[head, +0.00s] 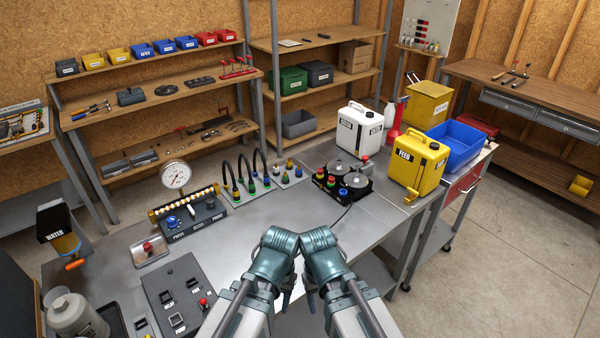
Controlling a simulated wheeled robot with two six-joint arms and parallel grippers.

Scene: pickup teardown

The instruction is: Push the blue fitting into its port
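Three black hoses (241,170) arch over a pale plate on the steel bench, left of centre. Small coloured fittings, with blue, green and yellow among them, stand at the hose ends and beside them. One blue piece (268,181) shows near the foot of the right hoses; whether it is seated in a port is too small to tell. A blue-topped piece (343,192) also stands at the black block. My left gripper (286,300) and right gripper (311,300) are close together at the bench's front edge, mostly hidden by my wrists, away from the fittings. Their openings cannot be seen.
A gauge (175,176) and a pump box with a blue knob (173,221) stand left of the hoses. A control panel (175,295) lies front left. White (359,130) and yellow (418,163) jugs stand right. The bench between hoses and my wrists is clear.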

